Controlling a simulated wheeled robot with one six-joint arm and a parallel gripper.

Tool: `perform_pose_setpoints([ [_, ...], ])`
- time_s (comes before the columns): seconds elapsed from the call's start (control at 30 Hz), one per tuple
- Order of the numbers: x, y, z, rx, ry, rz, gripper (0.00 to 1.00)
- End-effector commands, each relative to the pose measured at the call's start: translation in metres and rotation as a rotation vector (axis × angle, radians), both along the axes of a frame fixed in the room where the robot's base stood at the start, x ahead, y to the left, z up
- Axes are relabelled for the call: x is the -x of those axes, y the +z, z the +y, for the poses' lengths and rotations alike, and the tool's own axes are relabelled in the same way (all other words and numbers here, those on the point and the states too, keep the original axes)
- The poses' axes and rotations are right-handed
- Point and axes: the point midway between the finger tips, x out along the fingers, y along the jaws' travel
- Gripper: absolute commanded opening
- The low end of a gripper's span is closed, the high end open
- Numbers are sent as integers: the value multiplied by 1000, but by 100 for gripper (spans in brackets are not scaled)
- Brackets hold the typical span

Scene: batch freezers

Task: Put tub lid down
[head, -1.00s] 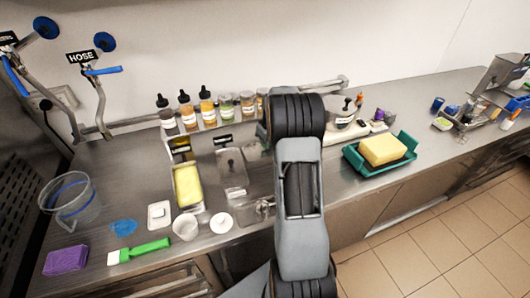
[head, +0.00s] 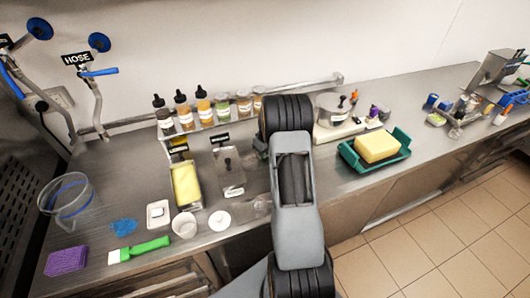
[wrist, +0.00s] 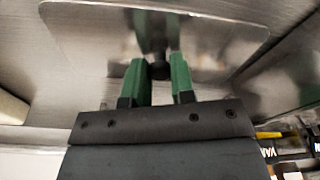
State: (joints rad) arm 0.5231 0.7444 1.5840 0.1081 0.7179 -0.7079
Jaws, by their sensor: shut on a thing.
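The tub lid (wrist: 90,42) is a flat, shiny metal plate with rounded corners and a black knob (wrist: 158,70). In the wrist view my gripper (wrist: 156,62) has its two green fingers either side of the knob, shut on it. In the head view my arm hides the gripper and most or all of the held lid. An open tub (head: 187,185) with yellow contents stands on the steel counter left of my arm. Right of it is a second tub covered by a metal lid (head: 230,178) with a dark knob. Whether the held lid touches the counter is unclear.
A white cup (head: 184,226) and a round white piece (head: 220,220) stand near the front edge. A row of bottles and jars (head: 203,105) lines the back. A green tray (head: 401,155) with a yellow block (head: 377,147) is right of my arm.

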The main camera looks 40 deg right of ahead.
Motion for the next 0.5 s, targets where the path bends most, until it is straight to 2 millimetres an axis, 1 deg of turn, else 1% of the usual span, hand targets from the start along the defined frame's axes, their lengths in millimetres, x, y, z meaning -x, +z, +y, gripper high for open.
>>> perform_pose_setpoints([
  [0.03, 0, -3, 0, 0, 0, 0, 0],
  [0.07, 0, -2, 0, 0, 0, 0, 25],
  [0.1, 0, -1, 0, 0, 0, 0, 29],
  [0.3, 0, -1, 0, 0, 0, 0, 48],
  [0.5, 0, -1, 0, 0, 0, 0, 49],
])
